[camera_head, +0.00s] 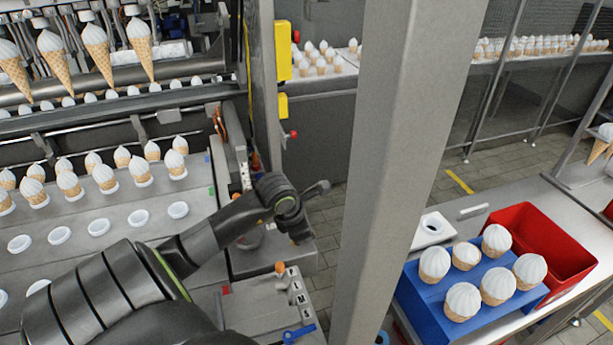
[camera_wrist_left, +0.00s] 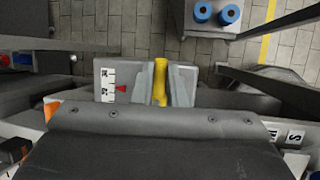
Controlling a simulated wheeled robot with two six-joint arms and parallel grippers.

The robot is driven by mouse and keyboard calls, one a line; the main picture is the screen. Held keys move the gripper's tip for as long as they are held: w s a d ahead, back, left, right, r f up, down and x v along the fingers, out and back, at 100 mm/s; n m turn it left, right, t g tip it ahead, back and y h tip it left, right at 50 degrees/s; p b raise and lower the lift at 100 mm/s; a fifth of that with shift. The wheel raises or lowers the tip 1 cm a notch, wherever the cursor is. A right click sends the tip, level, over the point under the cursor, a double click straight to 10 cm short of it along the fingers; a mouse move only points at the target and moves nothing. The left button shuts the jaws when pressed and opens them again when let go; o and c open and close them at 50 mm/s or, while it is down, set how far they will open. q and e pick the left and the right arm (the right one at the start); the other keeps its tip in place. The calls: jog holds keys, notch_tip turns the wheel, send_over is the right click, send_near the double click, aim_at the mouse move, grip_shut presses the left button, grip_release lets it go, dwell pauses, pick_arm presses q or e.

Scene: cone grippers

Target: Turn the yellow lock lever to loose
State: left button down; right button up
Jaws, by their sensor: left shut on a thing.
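The yellow lock lever (camera_wrist_left: 160,82) shows in the left wrist view as a short upright bar, between the grey fingers of my left gripper (camera_wrist_left: 161,88). The gripper is shut on it. A white scale plate with dark marks (camera_wrist_left: 108,86) and a red pointer (camera_wrist_left: 121,88) lies just left of the lever. In the head view my left gripper (camera_head: 300,212) reaches down past the end of the machine bed, and the lever is hidden there. I cannot read the lever's setting. My right gripper is not in view.
A grey post (camera_head: 400,150) stands close to the right of my left gripper. A blue handle (camera_head: 298,332) and an orange knob (camera_head: 280,267) are below it. Cones stand in a blue holder (camera_head: 425,310) beside a red bin (camera_head: 570,255).

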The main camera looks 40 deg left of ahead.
pick_arm(q)
jog(key=m+h+b, duration=0.1)
jog(key=m+b, duration=0.2)
jog(key=b, duration=0.2)
jog(key=s+m+g+h+b, duration=0.1)
jog(key=m+b, duration=0.2)
jog(key=b, duration=0.2)
jog(key=s+d+m+g+h+b, duration=0.1)
jog(key=m+b, duration=0.3)
jog(key=b, duration=0.1)
jog(key=shift+f+h+b, duration=0.4)
jog(key=m+b, duration=0.1)
jog(key=b, duration=0.1)
jog(key=s+m+g+b, duration=0.1)
jog(key=m+b, duration=0.1)
jog(key=shift+r+h, duration=0.15)
jog(key=shift+h, duration=0.15)
jog(key=shift+s+a+r+m+g+b, duration=0.15)
jog(key=shift+m+g+b, duration=0.25)
jog(key=shift+m+b, duration=0.4)
jog(key=shift+s+r+m+g+b, duration=0.15)
jog(key=shift+m+g+b, duration=0.25)
jog(key=shift+m+b, duration=0.4)
jog(key=c, duration=1.5)
grip_release()
jog(key=shift+o, duration=0.2)
